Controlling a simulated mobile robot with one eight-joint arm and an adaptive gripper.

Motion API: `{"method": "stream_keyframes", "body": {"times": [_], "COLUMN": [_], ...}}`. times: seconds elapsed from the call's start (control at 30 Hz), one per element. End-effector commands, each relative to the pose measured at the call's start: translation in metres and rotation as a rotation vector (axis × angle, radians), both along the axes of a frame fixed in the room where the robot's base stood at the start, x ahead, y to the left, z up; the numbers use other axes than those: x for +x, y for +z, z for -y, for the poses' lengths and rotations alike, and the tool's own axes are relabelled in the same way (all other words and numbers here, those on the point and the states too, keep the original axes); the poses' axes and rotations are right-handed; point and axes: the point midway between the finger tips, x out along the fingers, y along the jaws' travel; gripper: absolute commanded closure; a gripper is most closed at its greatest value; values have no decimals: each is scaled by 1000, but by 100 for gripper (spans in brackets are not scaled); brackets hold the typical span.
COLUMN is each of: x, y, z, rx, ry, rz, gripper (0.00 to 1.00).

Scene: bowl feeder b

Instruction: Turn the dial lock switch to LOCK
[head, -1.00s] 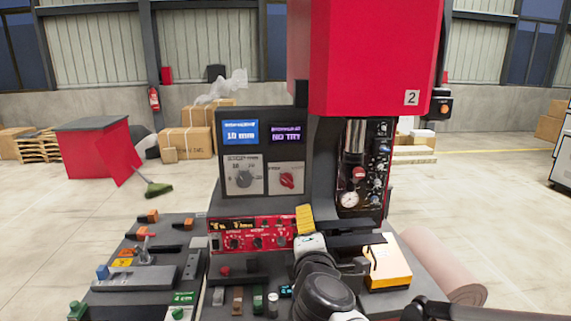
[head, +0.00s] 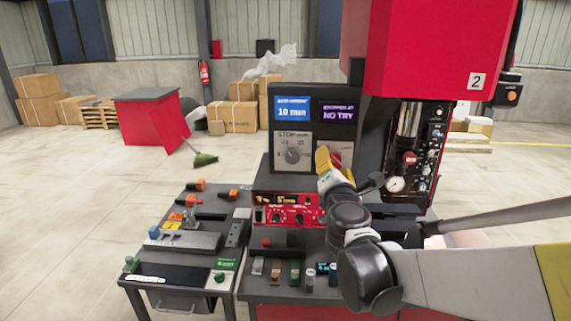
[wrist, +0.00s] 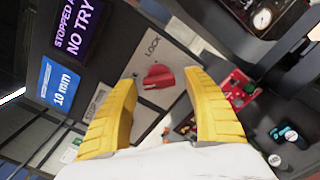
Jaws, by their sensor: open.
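The red dial lock switch (wrist: 158,77) sits on a pale plate (wrist: 150,57) marked LOCK, on the dark control panel. In the wrist view the red knob is just beyond and between my fingertips, apart from them as far as I can tell. My gripper (wrist: 162,95) has two yellow ribbed fingers, spread open and empty. In the head view my gripper (head: 322,160) is in front of the panel's lower right and covers most of the switch plate (head: 342,148). The purple screen (head: 338,113) reads NO TRY.
Left of the switch is a grey step dial (head: 292,155), with a blue 10 mm screen (head: 292,108) above it. The red control strip (head: 288,212) lies below. The red machine head (head: 430,50) and a gauge block (head: 408,150) stand to the right.

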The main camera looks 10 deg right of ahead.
Motion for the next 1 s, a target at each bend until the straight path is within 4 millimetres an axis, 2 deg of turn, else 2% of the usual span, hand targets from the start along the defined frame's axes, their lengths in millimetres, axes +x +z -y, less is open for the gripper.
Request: {"method": "stream_keyframes", "body": {"times": [0.3, 0.37, 0.4, 0.47, 0.5, 1.0], "x": [3, 3, 3, 3, 3, 3], "y": [0, 0, 0, 0, 0, 1], "z": [1, 1, 1, 1, 1, 1], "rx": [1, 1, 1, 1, 1, 55], "ry": [0, 0, 0, 0, 0, 0], "rz": [0, 0, 0, 0, 0, 18], "gripper": [41, 58, 70, 89, 94, 95]}}
